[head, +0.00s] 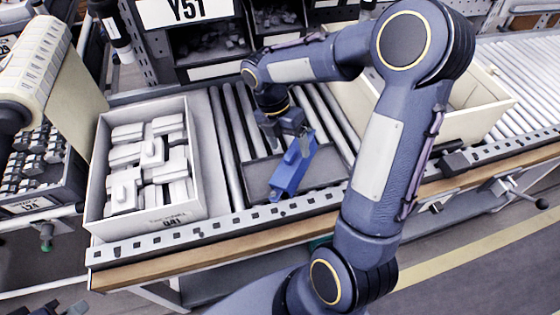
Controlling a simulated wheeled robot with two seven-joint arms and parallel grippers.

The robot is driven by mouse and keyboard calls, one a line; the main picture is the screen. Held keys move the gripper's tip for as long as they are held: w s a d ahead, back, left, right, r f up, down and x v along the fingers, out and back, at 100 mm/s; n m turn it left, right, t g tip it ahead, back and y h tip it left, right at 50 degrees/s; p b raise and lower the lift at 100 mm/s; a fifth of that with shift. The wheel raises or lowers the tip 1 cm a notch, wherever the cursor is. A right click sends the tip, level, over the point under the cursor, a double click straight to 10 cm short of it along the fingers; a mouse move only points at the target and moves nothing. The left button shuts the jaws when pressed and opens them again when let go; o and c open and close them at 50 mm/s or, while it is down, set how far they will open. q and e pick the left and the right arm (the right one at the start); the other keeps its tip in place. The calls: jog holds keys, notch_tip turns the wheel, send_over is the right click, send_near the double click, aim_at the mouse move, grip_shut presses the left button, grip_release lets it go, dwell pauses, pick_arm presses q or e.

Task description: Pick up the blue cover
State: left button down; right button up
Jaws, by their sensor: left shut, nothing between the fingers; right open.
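The blue cover (290,172) lies slantwise on a dark grey plate (325,172) on the roller conveyor, its upper end beside my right gripper. My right gripper (287,132) points down at that upper end with its fingers open. I cannot tell whether the fingers touch the cover or stand around it. My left gripper (62,308) shows only in part at the bottom left edge, shut and empty, far from the cover.
A white box (190,205) full of white parts stands left of the plate. A cream box (490,112) stands to the right, partly behind my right arm. A perforated metal rail (225,222) and wooden edge (215,240) run along the front. Dark bins (210,55) stand behind.

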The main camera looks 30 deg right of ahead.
aim_at(293, 164)
jog(key=shift+s+f, duration=0.1)
jog(key=shift+f, duration=0.15)
jog(key=x, duration=0.7)
jog(key=shift+w+a+f+b, duration=0.1)
jog(key=shift+w+f+b, duration=0.15)
jog(key=shift+b, duration=0.1)
jog(key=c, duration=1.2)
jog(key=shift+r, duration=0.1)
